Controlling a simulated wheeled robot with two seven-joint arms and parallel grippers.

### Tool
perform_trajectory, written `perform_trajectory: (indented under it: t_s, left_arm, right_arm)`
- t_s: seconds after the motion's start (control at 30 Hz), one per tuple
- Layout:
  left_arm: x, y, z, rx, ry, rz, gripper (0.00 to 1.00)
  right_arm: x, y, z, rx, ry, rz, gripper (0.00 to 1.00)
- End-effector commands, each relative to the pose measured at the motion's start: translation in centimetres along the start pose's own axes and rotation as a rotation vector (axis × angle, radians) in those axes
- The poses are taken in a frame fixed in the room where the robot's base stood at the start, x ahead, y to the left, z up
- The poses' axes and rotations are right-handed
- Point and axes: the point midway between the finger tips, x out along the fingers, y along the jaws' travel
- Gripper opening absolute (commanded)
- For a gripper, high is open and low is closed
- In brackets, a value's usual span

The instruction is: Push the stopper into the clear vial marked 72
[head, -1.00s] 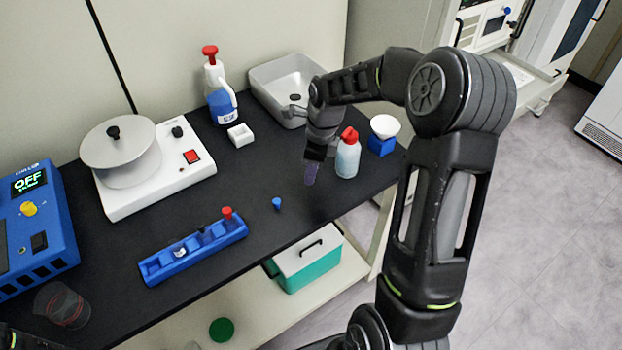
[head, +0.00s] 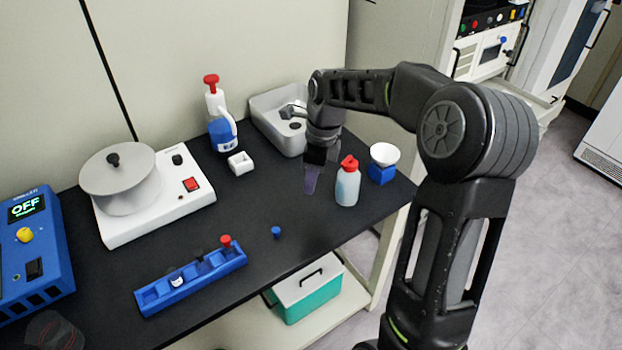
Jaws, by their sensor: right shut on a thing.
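My right gripper (head: 311,181) points down above the right part of the black bench, just left of the red-capped bottle. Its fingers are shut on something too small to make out. A blue rack (head: 165,298) lies at the bench front. It holds a small piece with a white mark (head: 177,282), a black-topped piece (head: 199,256) and a red-topped piece (head: 226,241). A small blue stopper-like piece (head: 276,232) stands on the bench right of the rack. No number 72 is readable, so I cannot tell which piece is that vial.
The red-capped bottle (head: 347,184) and a white bowl on a blue base (head: 382,163) stand right of the gripper. A grey sink (head: 268,114) is behind it. A white hotplate-like device (head: 150,225) and blue OFF unit (head: 28,265) fill the left.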

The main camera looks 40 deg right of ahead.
Motion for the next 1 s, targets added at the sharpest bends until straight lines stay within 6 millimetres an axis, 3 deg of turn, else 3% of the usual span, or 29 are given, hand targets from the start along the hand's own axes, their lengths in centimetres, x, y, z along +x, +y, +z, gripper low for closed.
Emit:
perform_trajectory:
  t_s: [0.2, 0.37, 0.57, 0.8, 1.0]
  left_arm:
    - [0.0, 0.0, 0.0, 0.0, 0.0, 0.0, 0.46]
    - [0.0, 0.0, 0.0, 0.0, 0.0, 0.0, 0.46]
    - [0.0, 0.0, 0.0, 0.0, 0.0, 0.0, 0.46]
    - [0.0, 0.0, 0.0, 0.0, 0.0, 0.0, 0.46]
    - [0.0, 0.0, 0.0, 0.0, 0.0, 0.0, 0.46]
  right_arm:
    - [0.1, 0.1, 0.3, -0.041, 0.0, 0.007, 0.0]
    - [0.7, 0.8, 1.8, -0.241, 0.001, 0.038, 0.0]
    - [2.1, 2.7, 5.6, -0.782, 0.0, 0.12, 0.0]
    - [4.0, 6.6, 10.9, -1.646, -0.001, 0.251, 0.0]
    - [5.0, 9.1, 13.7, -2.171, 0.0, 0.329, 0.0]
